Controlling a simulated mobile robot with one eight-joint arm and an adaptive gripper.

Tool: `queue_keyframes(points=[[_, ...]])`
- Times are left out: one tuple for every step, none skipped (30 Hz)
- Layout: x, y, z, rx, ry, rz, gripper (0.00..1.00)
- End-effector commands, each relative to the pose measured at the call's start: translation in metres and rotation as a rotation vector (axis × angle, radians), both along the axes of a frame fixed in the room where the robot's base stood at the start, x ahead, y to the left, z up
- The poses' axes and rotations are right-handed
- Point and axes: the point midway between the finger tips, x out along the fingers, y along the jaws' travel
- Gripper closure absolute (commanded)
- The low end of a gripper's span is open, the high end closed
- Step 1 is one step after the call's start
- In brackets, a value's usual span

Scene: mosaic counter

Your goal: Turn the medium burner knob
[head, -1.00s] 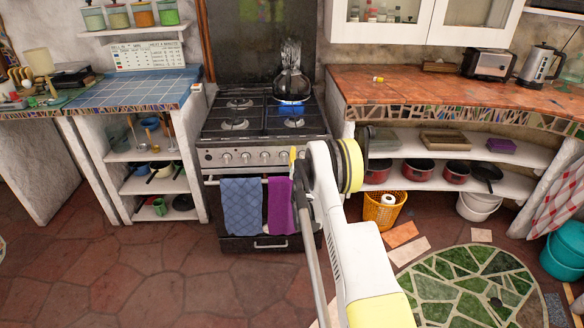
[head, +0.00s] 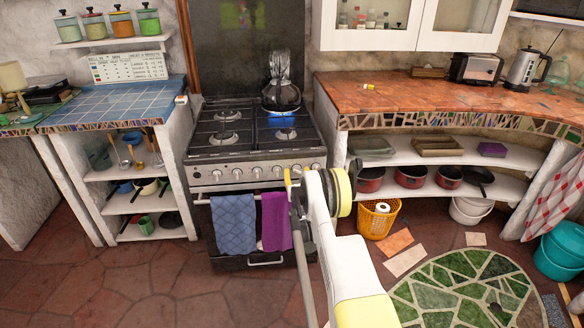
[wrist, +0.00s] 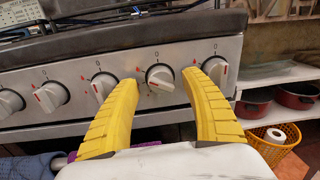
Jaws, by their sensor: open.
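The stove (head: 255,178) has a row of white-grey knobs with red marks on its steel front panel. Another knob (wrist: 215,70) is close to the right fingertip, and one (wrist: 103,85) is left of the left finger. In the head view, my gripper (head: 292,180) is at the panel's right half, mostly hidden by my arm. No label marks the medium burner's knob.
A dark kettle (head: 281,95) stands on the back right burner over a blue flame. Blue (head: 234,224) and purple (head: 276,221) towels hang on the oven handle below. An orange basket (head: 377,220) stands on the floor to the right, under pot shelves.

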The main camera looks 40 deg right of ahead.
Motion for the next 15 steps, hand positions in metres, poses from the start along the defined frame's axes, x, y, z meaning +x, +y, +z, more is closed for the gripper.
queue_keyframes(points=[[-0.0007, -0.0016, 0.0000, 0.000, 0.000, -0.001, 0.46], [-0.0009, -0.0021, 0.0000, 0.000, 0.000, 0.000, 0.46], [-0.0008, -0.0024, 0.0001, 0.000, 0.000, 0.000, 0.46], [-0.0009, -0.0024, 0.0001, 0.000, 0.000, 0.000, 0.46], [-0.0009, -0.0024, 0.0001, 0.000, 0.000, 0.000, 0.46], [-0.0008, -0.0024, 0.0001, 0.000, 0.000, 0.000, 0.46], [-0.0008, -0.0023, 0.0002, 0.000, 0.000, 0.000, 0.46], [-0.0008, -0.0023, 0.0002, 0.000, 0.000, 0.000, 0.46], [-0.0008, -0.0023, 0.0002, 0.000, 0.000, 0.000, 0.46], [-0.0008, -0.0021, 0.0001, 0.000, 0.000, 0.000, 0.53], [-0.0008, -0.0021, 0.0001, 0.000, 0.000, 0.000, 0.63], [-0.0008, -0.0021, 0.0001, 0.000, 0.000, 0.000, 0.75], [-0.0007, -0.0021, 0.0001, 0.000, 0.000, 0.000, 0.84], [-0.0007, -0.0021, 0.0001, 0.000, 0.000, 0.000, 0.93], [-0.0007, -0.0020, 0.0001, 0.000, 0.000, 0.000, 1.00]])
